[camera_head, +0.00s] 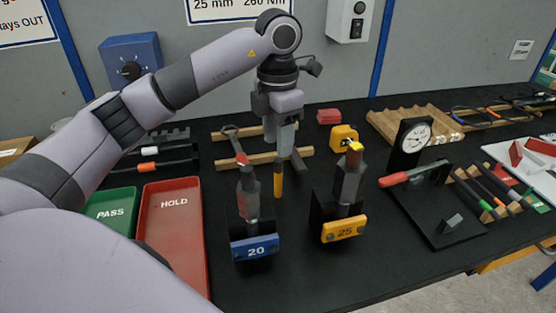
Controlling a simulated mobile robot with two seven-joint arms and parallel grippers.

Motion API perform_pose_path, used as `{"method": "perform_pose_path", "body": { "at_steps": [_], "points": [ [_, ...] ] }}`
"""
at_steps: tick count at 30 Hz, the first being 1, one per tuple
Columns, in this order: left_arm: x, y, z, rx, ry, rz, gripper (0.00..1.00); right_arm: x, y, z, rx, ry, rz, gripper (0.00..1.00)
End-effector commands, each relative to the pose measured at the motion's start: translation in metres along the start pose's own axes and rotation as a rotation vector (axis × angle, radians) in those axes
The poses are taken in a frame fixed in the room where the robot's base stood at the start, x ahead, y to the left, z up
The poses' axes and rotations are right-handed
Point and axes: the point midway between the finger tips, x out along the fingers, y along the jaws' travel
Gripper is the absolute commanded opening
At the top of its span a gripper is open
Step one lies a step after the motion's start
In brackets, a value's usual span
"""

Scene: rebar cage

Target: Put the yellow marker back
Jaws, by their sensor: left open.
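A slim yellow-orange upright thing, which looks like the yellow marker (278,180), shows just below my left gripper (284,153) in the middle of the bench. My left gripper points down and is open. Its fingertips are at or just above the top of the yellow thing; I cannot tell whether they touch it. A small slotted marker rack (462,176) at the right holds several dark pens with green, red and orange ends. My right gripper is not in view.
A blue block marked 20 (254,247) and a yellow block marked 25 (344,229) carry upright tools at the front. Red HOLD (174,226) and green PASS (112,207) trays lie left. Wooden bars (232,158) lie behind my gripper.

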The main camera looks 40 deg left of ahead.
Motion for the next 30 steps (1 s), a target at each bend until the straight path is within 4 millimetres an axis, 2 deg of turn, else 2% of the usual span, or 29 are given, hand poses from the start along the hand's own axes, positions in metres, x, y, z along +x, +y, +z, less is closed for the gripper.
{"method": "perform_pose_path", "body": {
  "at_steps": [3,7,30],
  "points": [
    [-0.016,0.000,0.000,0.000,-0.001,0.000,0.44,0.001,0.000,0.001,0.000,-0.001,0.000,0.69],
    [-0.023,0.000,0.000,0.001,0.000,0.000,0.44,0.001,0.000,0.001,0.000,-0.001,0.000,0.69],
    [-0.025,0.000,0.000,0.001,0.001,-0.001,0.44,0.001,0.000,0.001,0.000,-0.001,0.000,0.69]
  ]
}}
